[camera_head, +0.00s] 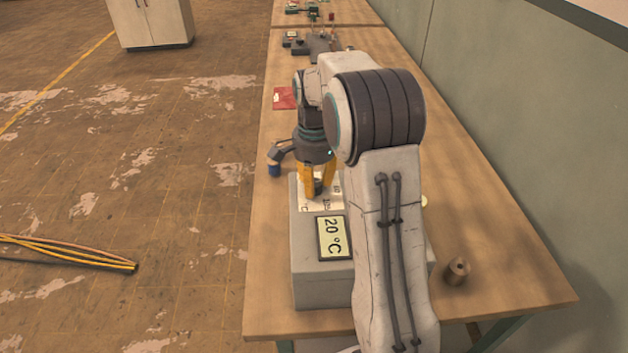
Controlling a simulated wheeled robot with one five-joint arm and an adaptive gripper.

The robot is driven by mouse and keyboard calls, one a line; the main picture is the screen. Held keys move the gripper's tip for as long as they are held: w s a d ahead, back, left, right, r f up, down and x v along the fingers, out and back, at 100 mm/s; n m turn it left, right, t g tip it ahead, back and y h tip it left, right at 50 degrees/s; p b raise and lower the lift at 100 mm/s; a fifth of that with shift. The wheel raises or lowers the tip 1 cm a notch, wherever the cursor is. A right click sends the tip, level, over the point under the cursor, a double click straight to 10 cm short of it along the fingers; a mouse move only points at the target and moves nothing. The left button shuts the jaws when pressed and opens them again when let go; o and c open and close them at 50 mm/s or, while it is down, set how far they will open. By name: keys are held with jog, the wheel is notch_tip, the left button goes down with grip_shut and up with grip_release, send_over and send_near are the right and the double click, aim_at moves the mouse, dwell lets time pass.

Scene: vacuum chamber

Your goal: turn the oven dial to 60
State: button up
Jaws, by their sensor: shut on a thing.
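The oven (308,278) is a grey box on the wooden table. Its display (333,238) reads 20 °C. Behind the display, a pale scale plate (308,205) with partly hidden markings surrounds the dark dial (318,186). My gripper (319,190) points down over the plate, its yellow fingers shut on the dial. The dial's pointer and most of the scale are hidden by the fingers and my arm.
The wooden table (490,255) runs away from me along a green wall on the right. A small brown cylinder (457,271) stands right of the oven. A red item (285,98) and several small devices lie farther back. Cables (70,253) lie on the floor at left.

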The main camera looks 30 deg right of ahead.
jog(key=shift+s+f+m, duration=0.1)
jog(key=shift+f+m, duration=0.05)
jog(key=shift+m, duration=0.75)
jog(key=o, duration=1.2)
notch_tip(320, 180, up, 12)
jog(key=shift+r, duration=0.1)
dwell(0.5)
